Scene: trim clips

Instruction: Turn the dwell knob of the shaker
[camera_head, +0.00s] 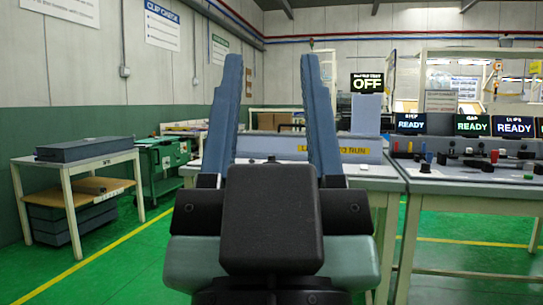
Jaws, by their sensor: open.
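My gripper (271,62) fills the middle of the picture, its two blue-grey fingers pointing up and wide apart with nothing between them. Behind the fingers, on a bench (372,172), is a long grey unit (365,146) with a yellow label whose visible part ends in "TO RUN". It may be the shaker; I cannot tell for sure. A dark sign (367,83) reading "OFF" stands above it. I cannot make out a dwell knob; my gripper hides part of the unit.
A bench (480,187) at right carries several small coloured controls below screens reading "READY" (473,125). At left stand a table (72,171) with a grey case (85,149) and a green cart (165,155). Green floor (125,262) with yellow lines is open at left.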

